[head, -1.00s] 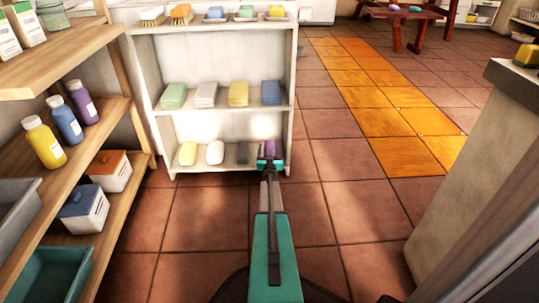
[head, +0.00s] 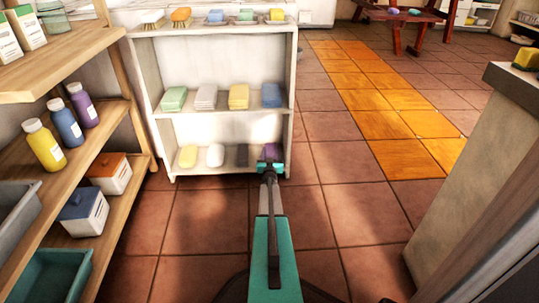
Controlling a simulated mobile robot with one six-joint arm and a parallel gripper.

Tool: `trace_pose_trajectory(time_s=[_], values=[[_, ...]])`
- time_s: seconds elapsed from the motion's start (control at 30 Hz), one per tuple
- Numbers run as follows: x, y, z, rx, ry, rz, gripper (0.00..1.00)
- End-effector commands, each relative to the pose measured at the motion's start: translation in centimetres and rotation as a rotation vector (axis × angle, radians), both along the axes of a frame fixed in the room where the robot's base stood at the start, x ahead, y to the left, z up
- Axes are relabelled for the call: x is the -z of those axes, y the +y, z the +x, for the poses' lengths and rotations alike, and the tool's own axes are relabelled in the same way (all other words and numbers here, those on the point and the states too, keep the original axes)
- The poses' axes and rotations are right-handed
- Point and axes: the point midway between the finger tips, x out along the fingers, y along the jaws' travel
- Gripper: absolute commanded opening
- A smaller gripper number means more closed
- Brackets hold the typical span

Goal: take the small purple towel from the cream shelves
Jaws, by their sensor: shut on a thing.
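The cream shelves (head: 222,125) stand ahead of me, a little left of the middle of the view. The small purple towel (head: 269,152) is at the right end of their bottom shelf. My gripper (head: 270,166) reaches to the front of that spot and is shut on the purple towel. The gripper hides the towel's lower part, so I cannot tell whether it still touches the shelf. A dark grey item (head: 242,156), a white item (head: 215,155) and a yellow item (head: 188,156) sit in a row to its left.
The middle shelf bears folded towels, with a blue stack (head: 271,95) at the right. A wooden rack (head: 120,120) with bottles stands close on the left. A grey-topped counter (head: 480,140) stands right. Tiled floor (head: 340,190) between is clear.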

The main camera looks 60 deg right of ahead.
Motion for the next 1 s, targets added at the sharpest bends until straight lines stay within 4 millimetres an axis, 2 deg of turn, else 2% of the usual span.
trace_pose_trajectory(time_s=[0.27,0.5,1.0], values=[[-1.7,0.0,0.0,0.0,-0.001,-0.001,0.24],[-4.1,0.0,0.0,0.0,-0.001,-0.001,0.24],[-4.7,7.2,-5.2,0.001,0.0,0.0,0.24]])
